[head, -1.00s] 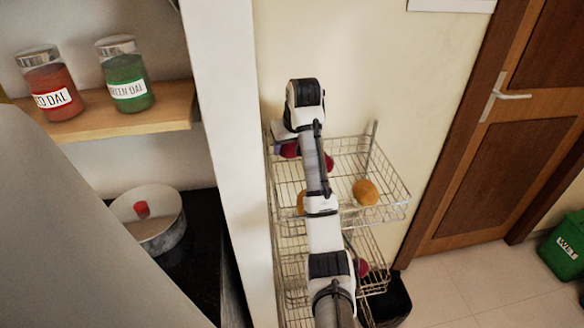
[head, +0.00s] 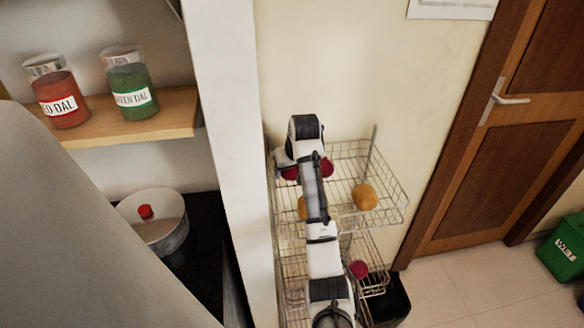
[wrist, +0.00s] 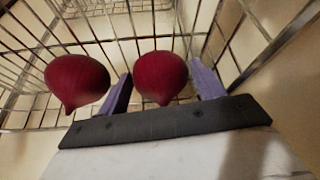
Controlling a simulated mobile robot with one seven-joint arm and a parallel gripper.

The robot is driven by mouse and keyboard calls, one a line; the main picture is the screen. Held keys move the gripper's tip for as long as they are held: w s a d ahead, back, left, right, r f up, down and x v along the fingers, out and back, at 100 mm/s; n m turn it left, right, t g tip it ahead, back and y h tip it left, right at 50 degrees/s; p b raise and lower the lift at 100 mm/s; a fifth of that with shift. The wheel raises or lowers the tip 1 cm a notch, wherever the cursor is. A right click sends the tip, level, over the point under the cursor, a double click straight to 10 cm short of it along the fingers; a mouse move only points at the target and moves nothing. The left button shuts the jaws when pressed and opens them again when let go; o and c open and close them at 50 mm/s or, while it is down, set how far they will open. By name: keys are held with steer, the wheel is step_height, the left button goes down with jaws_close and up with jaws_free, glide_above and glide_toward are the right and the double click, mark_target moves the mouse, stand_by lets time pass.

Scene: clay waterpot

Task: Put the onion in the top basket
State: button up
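A red onion (wrist: 161,77) sits between the two purple fingers of my gripper (wrist: 160,82) in the wrist view, with narrow gaps at its sides. My gripper looks open around it. A second red onion (wrist: 77,82) is just outside the left finger. In the head view my gripper is at the left part of the top basket (head: 385,222) of a wire rack. Red onions show on both sides of my arm there, one on the left (head: 290,173) and one on the right (head: 326,168). My fingers are mostly hidden by my wrist.
A tan round vegetable (head: 364,197) lies right of my arm in the top basket; another (head: 302,207) is partly hidden by my arm. A red onion (head: 358,269) is in a lower basket. A white pillar (head: 225,130) stands close on the left.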

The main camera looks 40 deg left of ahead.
steer(key=v, duration=1.2)
steer(key=shift+r, duration=0.2)
stand_by(0.5)
